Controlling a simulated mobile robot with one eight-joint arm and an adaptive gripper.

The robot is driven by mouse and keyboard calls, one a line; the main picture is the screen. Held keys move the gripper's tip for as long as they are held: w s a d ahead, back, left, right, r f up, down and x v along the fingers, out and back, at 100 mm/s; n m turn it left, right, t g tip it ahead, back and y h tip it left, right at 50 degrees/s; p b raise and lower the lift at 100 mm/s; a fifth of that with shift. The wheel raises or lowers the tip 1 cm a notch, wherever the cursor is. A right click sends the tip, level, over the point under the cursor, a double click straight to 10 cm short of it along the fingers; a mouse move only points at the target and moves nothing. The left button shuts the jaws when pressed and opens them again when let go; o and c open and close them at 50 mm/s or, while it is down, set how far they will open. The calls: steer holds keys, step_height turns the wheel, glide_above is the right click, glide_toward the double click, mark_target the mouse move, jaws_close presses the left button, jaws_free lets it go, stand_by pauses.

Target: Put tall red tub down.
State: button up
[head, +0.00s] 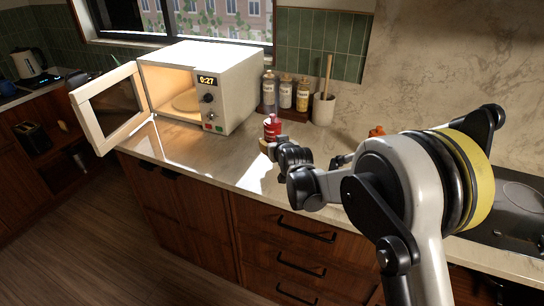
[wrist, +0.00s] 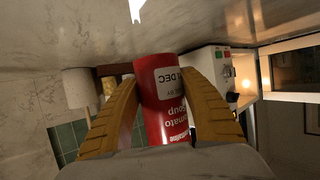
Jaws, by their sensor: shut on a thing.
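The tall red tub (head: 272,127) is near the middle of the head view, over the counter in front of the bottles. Its tomato soup label shows in the wrist view (wrist: 166,115), where the picture is upside down. My gripper (head: 270,146) is shut on the tub, with one yellow finger (wrist: 113,118) on each side of it. The tub looks about upright. My gripper hides its lower part in the head view, so I cannot tell whether its base touches the counter (head: 238,172).
A white microwave (head: 220,84) with its door (head: 108,106) open stands to the left. Several bottles (head: 286,94) and a utensil crock (head: 324,110) stand behind the tub. A small orange thing (head: 376,131) and the cooktop (head: 518,196) are to the right. Bare counter lies before the microwave.

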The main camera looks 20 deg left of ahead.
steer(key=shift+x, duration=1.15)
steer(key=shift+d+f+b, duration=0.15)
steer(key=shift+f+b, duration=0.15)
steer(key=shift+f, duration=0.05)
step_height(320, 180, down, 4)
steer(key=shift+w+r+b, duration=0.1)
steer(key=shift+b, duration=0.7)
steer(key=shift+r, duration=0.1)
steer(key=o, duration=1.4)
steer(key=shift+c, duration=0.2)
